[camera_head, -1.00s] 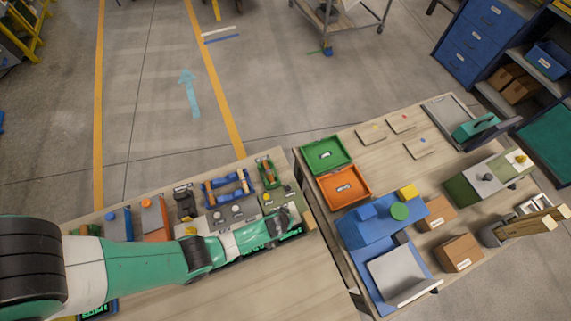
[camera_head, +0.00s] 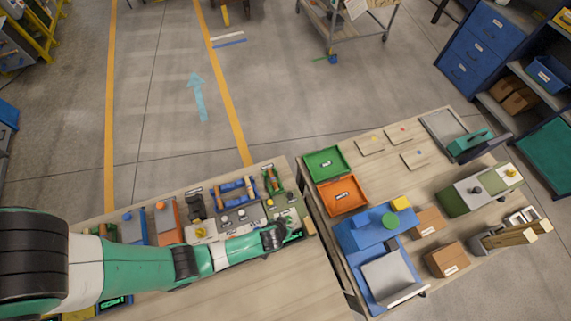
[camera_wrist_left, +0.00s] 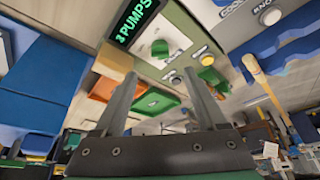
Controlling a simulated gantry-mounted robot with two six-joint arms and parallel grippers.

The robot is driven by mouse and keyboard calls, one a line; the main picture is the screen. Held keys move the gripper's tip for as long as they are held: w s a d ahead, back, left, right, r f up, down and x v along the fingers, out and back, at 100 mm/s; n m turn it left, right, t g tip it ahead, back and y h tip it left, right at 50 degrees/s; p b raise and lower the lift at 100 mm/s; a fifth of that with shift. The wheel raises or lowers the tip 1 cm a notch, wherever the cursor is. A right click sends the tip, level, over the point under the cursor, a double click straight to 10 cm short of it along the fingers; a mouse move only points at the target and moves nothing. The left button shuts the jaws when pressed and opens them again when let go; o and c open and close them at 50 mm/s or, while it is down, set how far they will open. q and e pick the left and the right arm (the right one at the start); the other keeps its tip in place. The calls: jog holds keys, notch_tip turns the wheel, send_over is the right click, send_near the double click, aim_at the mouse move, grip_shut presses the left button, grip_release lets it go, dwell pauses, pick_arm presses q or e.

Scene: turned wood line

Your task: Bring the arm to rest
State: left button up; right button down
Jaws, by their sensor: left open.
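My left arm (camera_head: 150,265) reaches in from the left over the near-left wooden table (camera_head: 250,290). Its gripper (camera_head: 285,236) is near the table's right end, beside the row of stations. In the left wrist view the gripper (camera_wrist_left: 163,85) shows two grey fingers spread wide apart. Nothing is between them. I cannot tell from the head view how high the gripper is above the table. My right gripper is in neither view.
Blue-and-wood holders (camera_head: 235,190) and an orange station (camera_head: 166,222) stand behind the arm. A dark display (camera_wrist_left: 137,22) reads "3 PUMPS". A second table holds a green tray (camera_head: 324,152), an orange tray (camera_head: 325,199) and a blue machine (camera_head: 362,236). The near table's front is bare.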

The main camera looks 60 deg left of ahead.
pick_arm(q)
jog(key=shift+s+d+r, duration=0.15)
jog(key=shift+s+r, duration=0.1)
jog(key=shift+r, duration=0.35)
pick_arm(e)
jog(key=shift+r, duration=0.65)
